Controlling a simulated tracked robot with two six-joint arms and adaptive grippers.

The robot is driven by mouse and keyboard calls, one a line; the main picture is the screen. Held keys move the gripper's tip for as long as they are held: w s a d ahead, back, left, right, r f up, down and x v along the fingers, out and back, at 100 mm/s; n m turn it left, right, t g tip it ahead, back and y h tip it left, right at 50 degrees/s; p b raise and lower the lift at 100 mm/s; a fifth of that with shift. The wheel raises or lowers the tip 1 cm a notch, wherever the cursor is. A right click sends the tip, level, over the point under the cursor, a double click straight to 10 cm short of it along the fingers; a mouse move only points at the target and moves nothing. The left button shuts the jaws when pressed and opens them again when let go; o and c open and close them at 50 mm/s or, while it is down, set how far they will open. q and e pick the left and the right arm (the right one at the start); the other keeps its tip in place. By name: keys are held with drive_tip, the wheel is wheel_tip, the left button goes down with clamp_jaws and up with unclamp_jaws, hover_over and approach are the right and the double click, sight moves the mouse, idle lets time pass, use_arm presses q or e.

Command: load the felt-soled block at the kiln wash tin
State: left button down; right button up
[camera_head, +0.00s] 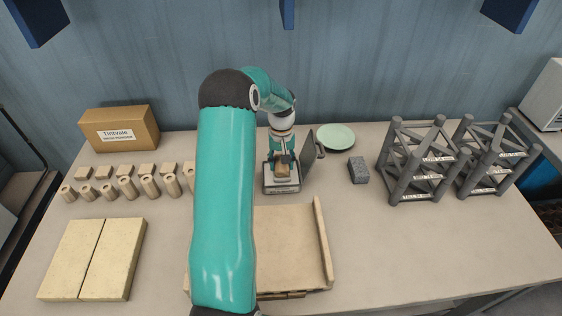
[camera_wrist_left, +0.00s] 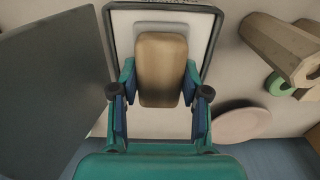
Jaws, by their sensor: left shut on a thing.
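The felt-soled block (camera_head: 283,169) is a tan rounded block. In the left wrist view the block (camera_wrist_left: 161,68) sits between my fingers, with a pale grey layer showing at its far end. My left gripper (camera_head: 283,160) is shut on it, also in the left wrist view (camera_wrist_left: 160,92). The block is over the kiln wash tin (camera_head: 282,187), a shallow dark-rimmed tray with a pale inside (camera_wrist_left: 125,35). Whether its sole touches the inside I cannot tell. The tin's grey lid (camera_head: 309,149) stands open beside it, also in the left wrist view (camera_wrist_left: 50,85). My right gripper is out of view.
A grey block (camera_head: 358,170) and a green plate (camera_head: 337,137) are right of the tin. Grey racks (camera_head: 418,165) stand farther right. Several wooden cylinders (camera_head: 126,188) and a carton (camera_head: 120,128) are left. A wooden tray (camera_head: 322,240) and yellowish slabs (camera_head: 92,260) lie nearer. The front right table is clear.

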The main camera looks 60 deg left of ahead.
use_arm(q)
drive_tip(key=shift+f, duration=0.35)
drive_tip(key=shift+r, duration=0.15)
idle(0.7)
drive_tip(key=shift+r+p, duration=1.85)
drive_tip(key=shift+r, duration=1.55)
